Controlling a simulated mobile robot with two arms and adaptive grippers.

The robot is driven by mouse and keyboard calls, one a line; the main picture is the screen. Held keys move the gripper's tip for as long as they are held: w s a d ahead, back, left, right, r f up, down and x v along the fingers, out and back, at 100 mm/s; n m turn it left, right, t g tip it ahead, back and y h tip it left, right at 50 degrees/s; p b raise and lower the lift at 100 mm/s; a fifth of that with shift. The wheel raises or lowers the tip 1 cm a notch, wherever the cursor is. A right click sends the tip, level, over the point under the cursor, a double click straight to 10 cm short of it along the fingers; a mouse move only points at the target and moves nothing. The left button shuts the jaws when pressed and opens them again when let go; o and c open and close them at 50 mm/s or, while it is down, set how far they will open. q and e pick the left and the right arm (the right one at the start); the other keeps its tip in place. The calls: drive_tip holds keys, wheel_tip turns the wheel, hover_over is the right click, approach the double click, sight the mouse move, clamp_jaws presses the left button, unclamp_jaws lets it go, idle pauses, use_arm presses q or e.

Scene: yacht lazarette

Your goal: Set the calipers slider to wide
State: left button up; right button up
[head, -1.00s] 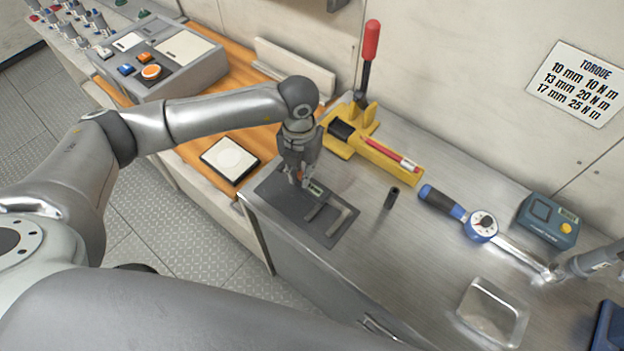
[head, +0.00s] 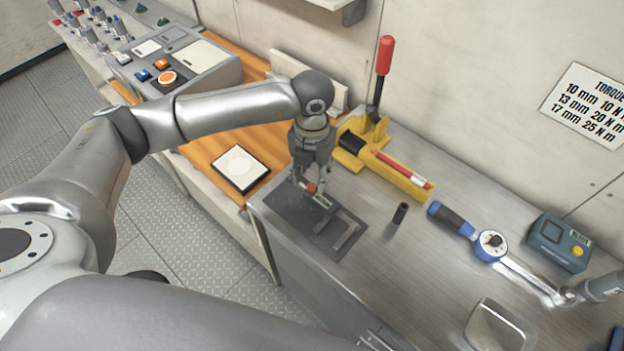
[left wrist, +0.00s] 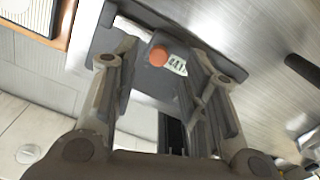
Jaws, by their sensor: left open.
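The calipers (head: 346,234) lie on a dark grey mat (head: 298,222) near the bench's front left corner. Their pale jaws point to the lower right, with a gap between them. A small display (head: 322,202) and a round orange knob (head: 311,188) sit at the upper end. My left gripper (head: 309,184) is over the knob end, pointing down, open. In the left wrist view the knob (left wrist: 158,55) and display (left wrist: 177,66) show between the spread fingers, with nothing gripped. The fingers partly hide the calipers there.
A yellow tool with a red handle (head: 384,56) stands behind the mat. A white-topped pad (head: 240,168) lies left on the orange surface.

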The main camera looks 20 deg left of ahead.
use_arm(q)
wheel_tip(320, 180, up, 8)
drive_tip(key=shift+r, duration=0.2)
idle(0.4)
